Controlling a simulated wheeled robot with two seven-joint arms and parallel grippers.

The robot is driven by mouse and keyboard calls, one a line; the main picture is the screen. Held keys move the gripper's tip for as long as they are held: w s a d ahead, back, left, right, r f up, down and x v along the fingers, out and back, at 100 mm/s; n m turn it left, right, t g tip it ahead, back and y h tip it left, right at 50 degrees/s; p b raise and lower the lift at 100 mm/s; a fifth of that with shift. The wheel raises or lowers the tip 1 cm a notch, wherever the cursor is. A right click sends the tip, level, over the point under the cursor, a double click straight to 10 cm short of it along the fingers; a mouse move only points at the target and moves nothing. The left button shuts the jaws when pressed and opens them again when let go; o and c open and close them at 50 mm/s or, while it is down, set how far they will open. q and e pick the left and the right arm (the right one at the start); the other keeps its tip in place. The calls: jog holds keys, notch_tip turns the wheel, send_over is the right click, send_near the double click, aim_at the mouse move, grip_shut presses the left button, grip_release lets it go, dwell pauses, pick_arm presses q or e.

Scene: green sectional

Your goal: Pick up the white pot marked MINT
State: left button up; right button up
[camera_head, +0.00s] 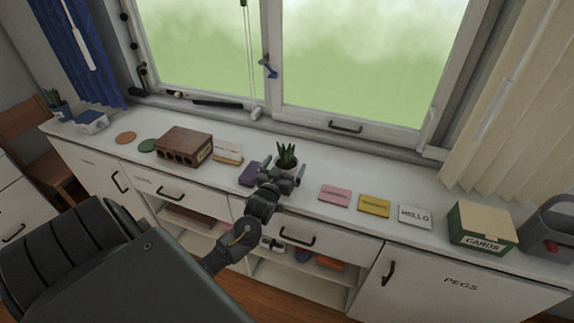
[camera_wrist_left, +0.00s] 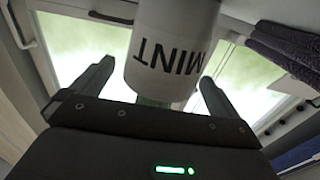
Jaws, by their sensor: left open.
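The white pot (camera_head: 288,166) with a spiky green plant stands on the white counter (camera_head: 325,222), below the window. In the left wrist view the white pot (camera_wrist_left: 172,45) shows upside down with MINT in black letters. My left gripper (camera_head: 285,178) is at the near side of the pot and hides its lower part in the head view. In the left wrist view its two fingers (camera_wrist_left: 157,78) are spread, one on each side of the pot, with gaps visible. It holds nothing. My right gripper is not in view.
A purple block (camera_head: 251,174) lies just left of the pot, near my gripper. Pink (camera_head: 335,194), yellow (camera_head: 374,205) and white HELLO (camera_head: 414,216) cards lie to the right, before the CARDS box (camera_head: 481,228).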

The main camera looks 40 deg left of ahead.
aim_at(284, 158)
pick_arm(q)
jog(key=shift+w+a, duration=0.1)
jog(key=shift+w, duration=0.05)
jog(key=c, duration=1.4)
jog(key=shift+o, duration=0.2)
jog(key=shift+r, duration=0.1)
jog(key=shift+r, duration=0.1)
jog(key=shift+r, duration=0.2)
notch_tip(284, 158, up, 2)
jog(key=shift+r+b, duration=0.15)
jog(key=shift+b, duration=0.85)
jog(key=s+a+r+b, duration=0.2)
jog(key=s+a+r, duration=0.4)
jog(key=s+r, duration=0.4)
jog(key=shift+s+a+b, duration=0.25)
jog(key=shift+s+b, duration=0.15)
jog(key=shift+s, duration=0.8)
